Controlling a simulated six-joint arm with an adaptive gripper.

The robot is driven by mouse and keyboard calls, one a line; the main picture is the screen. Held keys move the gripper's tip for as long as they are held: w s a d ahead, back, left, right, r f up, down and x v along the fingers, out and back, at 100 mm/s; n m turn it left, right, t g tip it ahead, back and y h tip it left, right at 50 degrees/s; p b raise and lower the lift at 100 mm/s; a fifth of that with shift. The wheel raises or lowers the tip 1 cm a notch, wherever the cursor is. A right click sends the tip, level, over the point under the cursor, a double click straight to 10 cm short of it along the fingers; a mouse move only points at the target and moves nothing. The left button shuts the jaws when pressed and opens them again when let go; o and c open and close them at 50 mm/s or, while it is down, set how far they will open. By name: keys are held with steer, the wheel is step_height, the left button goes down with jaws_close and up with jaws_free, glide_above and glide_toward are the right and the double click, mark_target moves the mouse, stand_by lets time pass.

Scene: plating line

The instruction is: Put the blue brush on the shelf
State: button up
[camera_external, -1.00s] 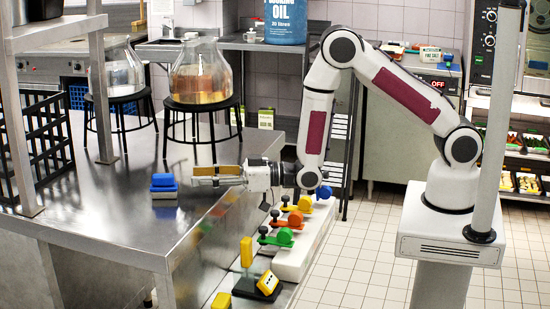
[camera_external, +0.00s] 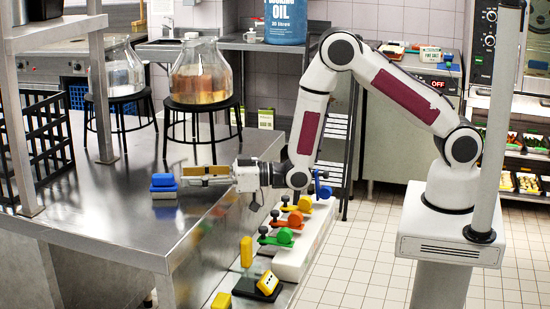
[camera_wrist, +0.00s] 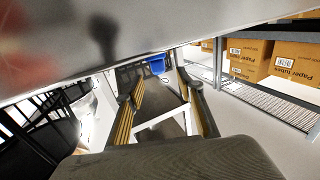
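The blue brush (camera_external: 164,183), a small block with a bright blue top over grey and darker blue layers, rests on the steel table (camera_external: 120,215). My gripper (camera_external: 186,176) is level just right of it, pointing left. The fingertips look very close to the brush; contact cannot be told. In the wrist view my gripper's fingers (camera_wrist: 165,92) stand apart with ribbed yellow pads. A small blue shape (camera_wrist: 158,64) shows beyond them; I cannot tell if it is the brush. A metal shelf (camera_external: 60,33) on posts stands above the table at upper left.
A black crate (camera_external: 35,145) stands at the table's left. Glass vessels (camera_external: 202,75) on black stools stand at the back. A white rack with coloured clamps (camera_external: 292,262) lies below my gripper, beyond the table's right edge. The front of the table is clear.

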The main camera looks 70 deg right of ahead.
mark_target(164, 186)
steer(key=shift+w, duration=0.1)
steer(key=shift+x, duration=2.45)
jaws_close()
